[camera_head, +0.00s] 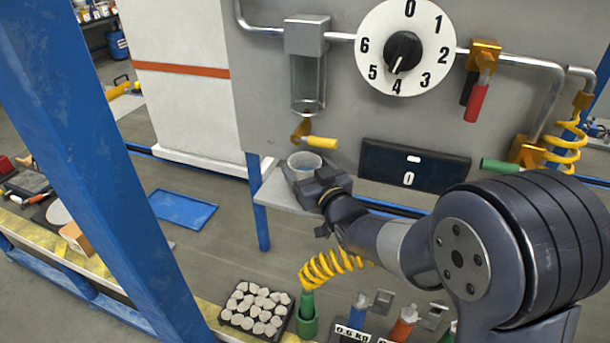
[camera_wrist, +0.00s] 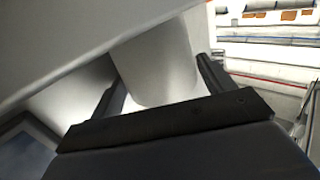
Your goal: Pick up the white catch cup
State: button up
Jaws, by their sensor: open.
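The white catch cup (camera_head: 304,161) stands on a small grey shelf (camera_head: 277,190) below the glass tube of the panel. Its rim shows in the head view, and my gripper hides part of its near side. In the wrist view the cup (camera_wrist: 155,70) is a pale, smooth body between the two dark fingers. My gripper (camera_head: 311,176) is open around the cup, with one finger on each side. In the wrist view the fingers of my gripper (camera_wrist: 158,85) appear apart from the cup's walls, though contact is hard to tell.
A yellow-handled valve (camera_head: 318,142) sits close above the cup, under the glass tube (camera_head: 308,82). A dark display reading 0 (camera_head: 413,167) is to the right. A numbered dial (camera_head: 404,48) is above.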

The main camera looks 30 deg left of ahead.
jog(key=shift+c, duration=0.5)
jog(key=c, duration=0.6)
jog(key=shift+r, duration=0.15)
